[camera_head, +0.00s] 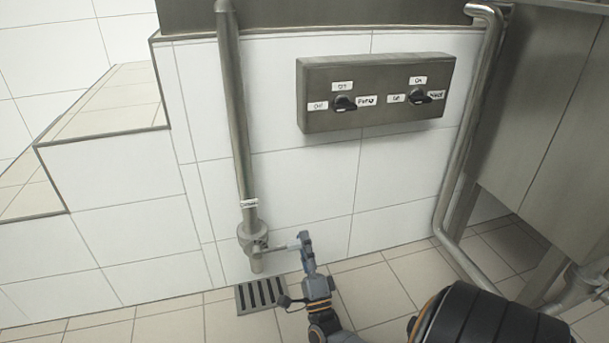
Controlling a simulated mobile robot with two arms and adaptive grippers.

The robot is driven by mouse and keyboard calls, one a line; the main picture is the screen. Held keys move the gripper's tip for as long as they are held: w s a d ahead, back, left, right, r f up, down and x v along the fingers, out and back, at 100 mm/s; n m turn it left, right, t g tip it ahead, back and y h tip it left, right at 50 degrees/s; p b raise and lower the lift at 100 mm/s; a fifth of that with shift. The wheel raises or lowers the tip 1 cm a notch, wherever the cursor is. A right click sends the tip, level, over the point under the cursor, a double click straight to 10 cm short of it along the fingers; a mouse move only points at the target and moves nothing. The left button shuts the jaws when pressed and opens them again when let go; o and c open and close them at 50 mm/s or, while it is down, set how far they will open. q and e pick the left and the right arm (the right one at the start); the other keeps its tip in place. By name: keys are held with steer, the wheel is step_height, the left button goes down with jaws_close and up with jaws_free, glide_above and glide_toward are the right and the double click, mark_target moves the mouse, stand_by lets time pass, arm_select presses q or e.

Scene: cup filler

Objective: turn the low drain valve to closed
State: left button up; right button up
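The low drain valve (251,238) sits near the bottom of a vertical metal pipe, just above the floor. Its lever (280,247) points to the right, roughly level, across the pipe. A small label (249,203) is on the pipe above the valve; I cannot read it clearly. My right gripper (305,246) is low at the lever's right end, with a finger touching or very close to it. The finger spacing is too small and overlapped to tell whether it grips the lever. My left gripper is not in view.
A floor drain grate (261,296) lies below the valve. A metal switch box (376,92) with two dark knobs is on the tiled wall above. Tiled steps (105,160) rise at left. A bent pipe (461,150) and steel cabinet (545,120) bound the right side.

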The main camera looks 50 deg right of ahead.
steer(key=shift+o, duration=1.1)
steer(key=shift+f, duration=0.1)
steer(key=shift+r, duration=0.25)
step_height(320, 180, up, 10)
steer(key=shift+f, duration=0.1)
steer(key=shift+s+f, duration=0.1)
steer(key=s+a+f, duration=0.1)
steer(key=s+f, duration=0.2)
steer(key=s, duration=0.4)
steer(key=s+a+f+b, duration=0.1)
steer(key=s+f, duration=0.3)
steer(key=s, duration=0.3)
steer(key=shift+a, duration=0.15)
stand_by(0.4)
steer(key=shift+w, duration=0.1)
